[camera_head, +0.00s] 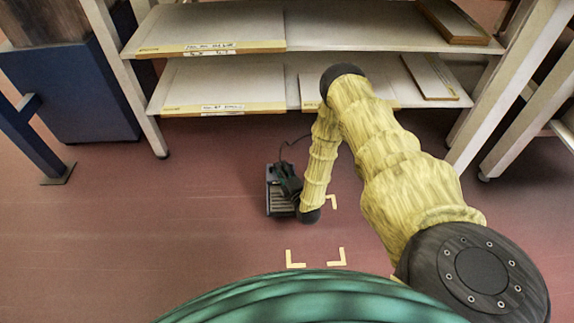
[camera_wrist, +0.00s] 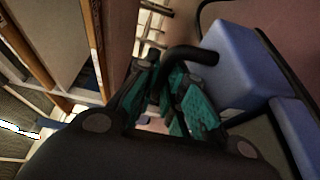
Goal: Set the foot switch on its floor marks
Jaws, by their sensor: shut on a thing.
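The foot switch (camera_head: 281,207) is a dark grey box with a ribbed top, at the centre of the head view. In the wrist view, my gripper (camera_wrist: 172,95) is shut on a black curved bar of the foot switch (camera_wrist: 238,65), whose body looks blue-grey there. I cannot tell whether the switch touches the floor.
A shelf rack (camera_head: 215,84) with light boards stands behind the switch. A thin dark cable (camera_head: 292,143) runs from the switch toward it. A blue cabinet (camera_head: 92,95) is at the left. The red floor (camera_head: 180,240) at left is clear.

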